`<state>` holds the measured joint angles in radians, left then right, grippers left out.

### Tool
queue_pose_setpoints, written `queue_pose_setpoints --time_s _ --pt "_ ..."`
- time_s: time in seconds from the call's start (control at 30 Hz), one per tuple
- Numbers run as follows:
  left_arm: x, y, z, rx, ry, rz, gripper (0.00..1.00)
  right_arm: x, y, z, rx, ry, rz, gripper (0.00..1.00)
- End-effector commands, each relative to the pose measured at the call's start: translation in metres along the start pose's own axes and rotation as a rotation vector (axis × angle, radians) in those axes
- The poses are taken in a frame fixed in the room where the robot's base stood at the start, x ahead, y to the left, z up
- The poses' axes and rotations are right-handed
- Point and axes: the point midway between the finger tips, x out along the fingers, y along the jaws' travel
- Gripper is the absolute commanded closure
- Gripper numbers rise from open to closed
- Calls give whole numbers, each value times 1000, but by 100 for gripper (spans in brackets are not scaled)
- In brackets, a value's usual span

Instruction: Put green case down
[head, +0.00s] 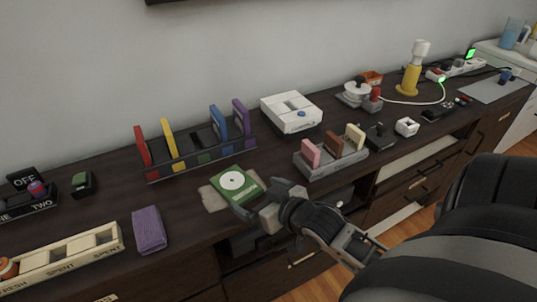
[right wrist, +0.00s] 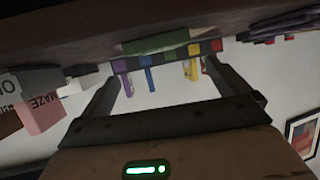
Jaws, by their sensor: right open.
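The green case (head: 226,191), with a white disc on its face, lies flat on a beige mat (head: 212,201) on the dark wooden counter. In the right wrist view the green case (right wrist: 155,43) shows as a thin strip beyond the fingertips. My right gripper (head: 256,196) is open at the near right edge of the case. In its wrist view my right gripper (right wrist: 162,70) has its fingers wide apart with nothing held between them. I cannot tell whether a finger touches the case. My left gripper is not in view.
A dark rack (head: 203,157) behind holds red, yellow, blue and purple cases, with an open gap in its middle. A grey rack (head: 331,160) with pink, brown and cream cases stands right. A purple cloth (head: 149,230) lies left. A white box (head: 291,112) stands behind.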

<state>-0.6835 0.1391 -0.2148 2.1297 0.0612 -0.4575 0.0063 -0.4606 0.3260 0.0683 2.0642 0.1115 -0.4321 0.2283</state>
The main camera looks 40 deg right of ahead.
Motion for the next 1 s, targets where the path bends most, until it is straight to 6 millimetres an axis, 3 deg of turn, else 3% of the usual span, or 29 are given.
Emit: queue_pose_setpoints --time_s 0.1,0.27,0.33,0.5,0.6,0.7,0.77,0.87,1.0 --pt "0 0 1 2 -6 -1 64 -22 0 0 0 -2 0 0" --pt "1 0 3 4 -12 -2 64 -37 -1 1 1 -3 -2 0" --pt "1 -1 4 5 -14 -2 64 -40 -13 12 1 -25 -19 0" --pt "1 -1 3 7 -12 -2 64 -54 -91 66 -13 -145 -143 0" --pt "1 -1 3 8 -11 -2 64 -64 -133 87 -28 -193 -214 0" --pt "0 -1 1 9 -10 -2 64 -72 -152 96 -94 -210 -251 0" --pt "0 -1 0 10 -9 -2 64 -73 -147 97 -212 -202 -253 0" --pt "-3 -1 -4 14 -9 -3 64 -74 -122 94 -578 -170 -238 0" --pt "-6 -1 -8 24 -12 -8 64 -77 -76 79 -1348 -108 -201 0"
